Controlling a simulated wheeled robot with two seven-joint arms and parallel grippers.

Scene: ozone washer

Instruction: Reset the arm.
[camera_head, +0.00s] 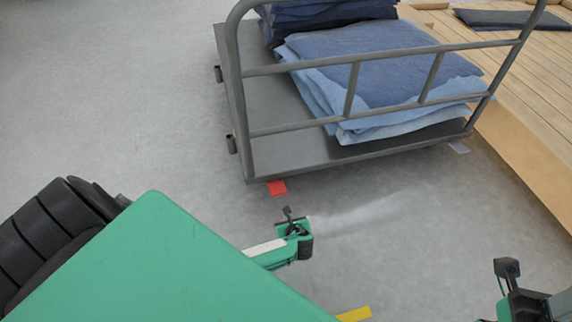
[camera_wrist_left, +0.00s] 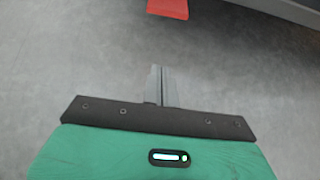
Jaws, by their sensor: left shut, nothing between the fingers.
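A grey cart (camera_head: 285,155) with a rail frame carries folded blue cloth (camera_head: 375,65) and dark cloth (camera_head: 325,15). A wooden platform (camera_head: 530,85) stands at the right. A yellow floor mark (camera_head: 354,314) lies near the bottom. The grey floor (camera_head: 110,100) at the left is clear.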

